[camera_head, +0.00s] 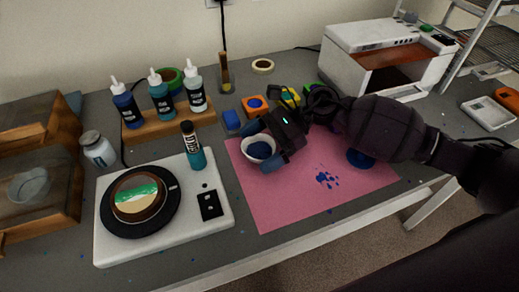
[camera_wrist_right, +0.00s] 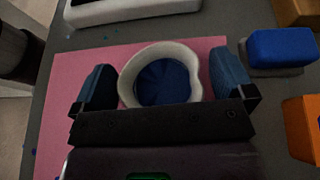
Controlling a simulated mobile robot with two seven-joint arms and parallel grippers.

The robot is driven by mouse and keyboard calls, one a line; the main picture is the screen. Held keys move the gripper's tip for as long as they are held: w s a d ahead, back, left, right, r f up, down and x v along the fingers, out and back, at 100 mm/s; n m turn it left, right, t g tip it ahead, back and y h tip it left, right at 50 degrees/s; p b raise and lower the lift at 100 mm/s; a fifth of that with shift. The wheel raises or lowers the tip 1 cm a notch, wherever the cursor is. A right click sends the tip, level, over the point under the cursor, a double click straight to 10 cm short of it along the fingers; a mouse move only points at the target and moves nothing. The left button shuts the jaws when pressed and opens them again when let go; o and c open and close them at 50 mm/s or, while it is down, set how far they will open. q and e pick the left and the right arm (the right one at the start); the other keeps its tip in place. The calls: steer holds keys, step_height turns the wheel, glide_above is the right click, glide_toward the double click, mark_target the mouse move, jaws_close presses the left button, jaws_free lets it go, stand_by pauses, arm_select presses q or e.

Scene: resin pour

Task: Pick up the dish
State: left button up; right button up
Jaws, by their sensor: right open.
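The dish (camera_head: 260,148) is a small white bowl with dark blue contents, standing on the pink mat (camera_head: 290,205) near its upper left edge. In the right wrist view the dish (camera_wrist_right: 130,88) lies between the two blue fingertips. My right gripper (camera_head: 262,149) is open, with one finger on each side of the dish. In the right wrist view my right gripper (camera_wrist_right: 164,90) shows gaps between its fingers and the dish wall. The lower part of the dish is partly hidden by the gripper body. My left gripper is not in view.
A white turntable base (camera_head: 215,225) with a round black plate stands left of the mat. A teal bottle (camera_head: 193,148) stands at its edge. Blue (camera_head: 231,120) and orange (camera_head: 254,106) blocks lie behind the mat. Blue splashes (camera_head: 326,179) mark the mat, whose front area is free.

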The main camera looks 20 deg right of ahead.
mark_target(259, 155)
steer(key=c, duration=0.9)
steer(key=shift+o, duration=0.2)
step_height(259, 155, up, 20)
steer(key=p, duration=0.1)
steer(key=shift+p, duration=0.35)
